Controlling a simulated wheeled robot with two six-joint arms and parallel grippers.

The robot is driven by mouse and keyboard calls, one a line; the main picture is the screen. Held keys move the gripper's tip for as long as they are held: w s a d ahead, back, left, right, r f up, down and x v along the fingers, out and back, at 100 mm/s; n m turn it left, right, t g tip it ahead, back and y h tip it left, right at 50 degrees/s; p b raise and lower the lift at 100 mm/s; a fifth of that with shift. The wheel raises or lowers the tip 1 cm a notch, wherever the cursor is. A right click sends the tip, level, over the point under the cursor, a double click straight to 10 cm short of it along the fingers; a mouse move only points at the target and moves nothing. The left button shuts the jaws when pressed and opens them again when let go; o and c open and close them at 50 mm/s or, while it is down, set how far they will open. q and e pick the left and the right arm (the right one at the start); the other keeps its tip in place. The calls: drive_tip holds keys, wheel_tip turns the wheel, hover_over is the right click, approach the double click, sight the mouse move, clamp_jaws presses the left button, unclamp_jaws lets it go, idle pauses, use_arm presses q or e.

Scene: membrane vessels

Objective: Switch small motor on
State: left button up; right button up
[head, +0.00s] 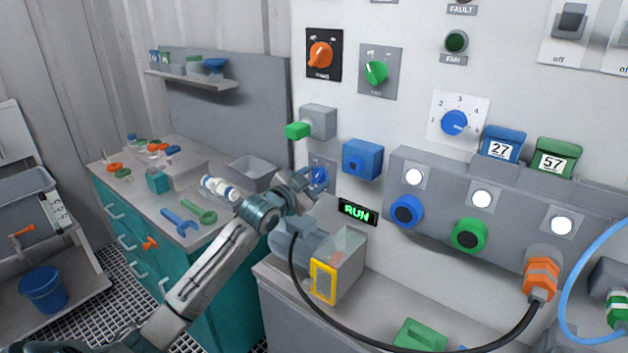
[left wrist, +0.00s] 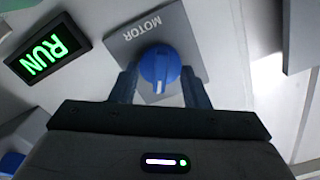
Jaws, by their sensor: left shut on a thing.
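The small motor switch is a blue rotary knob (left wrist: 160,68) on a grey plate (left wrist: 128,38) marked MOTOR. In the head view the knob (head: 318,178) is on the wall panel, partly hidden by my gripper. My left gripper (left wrist: 158,85) is shut on the knob, one finger on each side of it. In the head view the left gripper (head: 306,184) reaches the panel from the lower left. A display (left wrist: 42,47) beside the plate is lit green and reads RUN; it also shows in the head view (head: 357,212). My right gripper is not in view.
A blue box (head: 362,159) and a green-ended grey box (head: 317,122) stick out near the knob. Below is a clear-covered motor unit (head: 343,262) with a yellow frame. A black cable (head: 420,345) hangs in front. The bench (head: 140,165) at left holds tools and bottles.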

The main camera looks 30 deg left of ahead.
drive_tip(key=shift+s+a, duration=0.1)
use_arm(q)
drive_tip(key=o, duration=0.9)
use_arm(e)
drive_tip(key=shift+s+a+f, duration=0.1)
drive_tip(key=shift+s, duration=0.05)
use_arm(q)
drive_tip(key=shift+o, duration=0.2)
drive_tip(key=shift+s, duration=0.5)
drive_tip(key=s+b, duration=0.2)
drive_tip(key=s, duration=0.8)
drive_tip(key=shift+a, duration=0.4)
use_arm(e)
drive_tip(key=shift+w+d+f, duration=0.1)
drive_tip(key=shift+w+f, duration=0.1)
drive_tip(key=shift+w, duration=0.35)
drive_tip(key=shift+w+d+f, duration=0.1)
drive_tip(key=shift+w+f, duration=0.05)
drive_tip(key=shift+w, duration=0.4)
use_arm(q)
drive_tip(key=shift+w, duration=0.1)
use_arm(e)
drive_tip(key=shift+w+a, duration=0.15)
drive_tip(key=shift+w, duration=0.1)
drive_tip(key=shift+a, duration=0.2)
